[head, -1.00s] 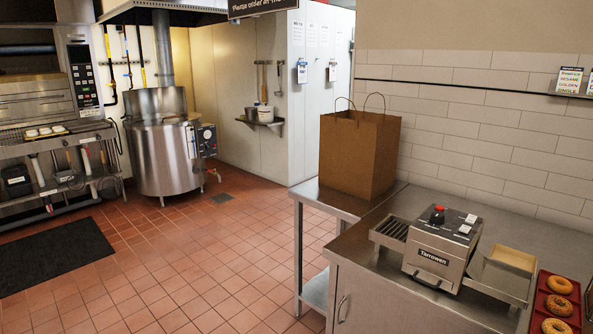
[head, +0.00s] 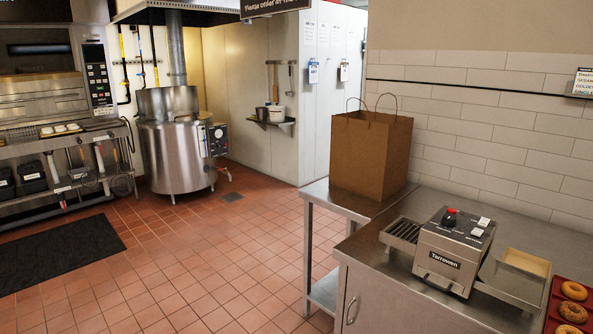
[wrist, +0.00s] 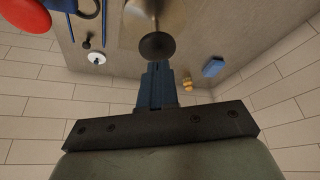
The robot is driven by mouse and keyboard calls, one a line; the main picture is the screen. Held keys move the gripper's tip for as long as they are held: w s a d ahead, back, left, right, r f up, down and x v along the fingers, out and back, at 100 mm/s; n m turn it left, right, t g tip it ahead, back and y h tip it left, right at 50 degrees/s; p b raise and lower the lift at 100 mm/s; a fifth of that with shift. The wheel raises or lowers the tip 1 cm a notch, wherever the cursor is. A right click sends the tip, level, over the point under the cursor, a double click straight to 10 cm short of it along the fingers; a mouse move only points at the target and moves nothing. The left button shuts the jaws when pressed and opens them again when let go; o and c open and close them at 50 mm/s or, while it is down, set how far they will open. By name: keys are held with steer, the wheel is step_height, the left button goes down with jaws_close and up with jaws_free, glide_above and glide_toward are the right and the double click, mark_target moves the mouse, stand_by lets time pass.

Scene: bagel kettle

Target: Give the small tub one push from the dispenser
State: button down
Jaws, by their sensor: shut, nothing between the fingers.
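My gripper (wrist: 158,68) shows in the wrist view with its dark blue fingers together and nothing between them. A dark round disc (wrist: 157,46) lies just beyond the fingertips, in front of a shiny metal surface (wrist: 140,22). I cannot tell what the disc belongs to or whether the fingers touch it. I cannot make out the small tub or the dispenser for certain in either view. My gripper is not in the head view.
The wrist view has a red round thing (wrist: 25,14), a white disc (wrist: 96,58) and a blue block (wrist: 213,67). In the head view, a Tarrowen machine (head: 452,255), paper bag (head: 370,155) and bagel tray (head: 560,290) stand on steel counters. The tiled floor (head: 220,270) is open.

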steer(key=shift+f, duration=0.15)
stand_by(0.5)
steer(key=shift+f, duration=2.1)
steer(key=shift+r, duration=2.25)
steer(key=shift+r, duration=0.1)
step_height(320, 180, up, 6)
steer(key=shift+f, duration=0.1)
